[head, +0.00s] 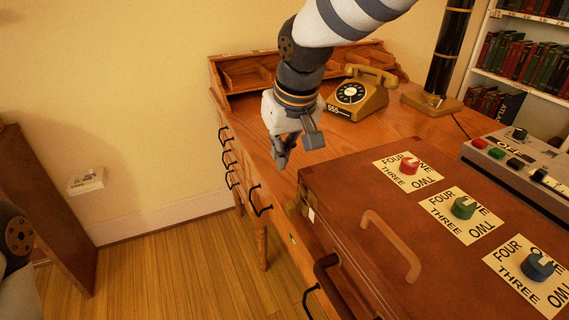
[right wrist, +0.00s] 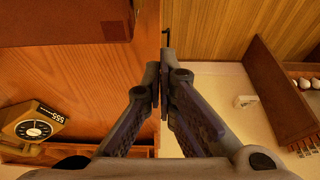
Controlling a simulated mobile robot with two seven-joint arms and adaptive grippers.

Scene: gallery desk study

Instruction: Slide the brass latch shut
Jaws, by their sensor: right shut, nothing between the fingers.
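My right gripper (head: 283,154) is shut and empty, above the desk's left edge, beyond the case's corner and apart from the brass fitting. Its fingertips (right wrist: 161,68) meet in the right wrist view, where part of the case (right wrist: 65,22) shows at upper left and I cannot make out the latch. My left gripper is not in view.
The case top bears a handle (head: 391,246) and red, green and blue knobs on lettered cards. A yellow telephone (head: 362,94) and a lamp base (head: 432,103) stand behind. A grey button console (head: 515,165) is at right. Floor (head: 170,262) is free at left.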

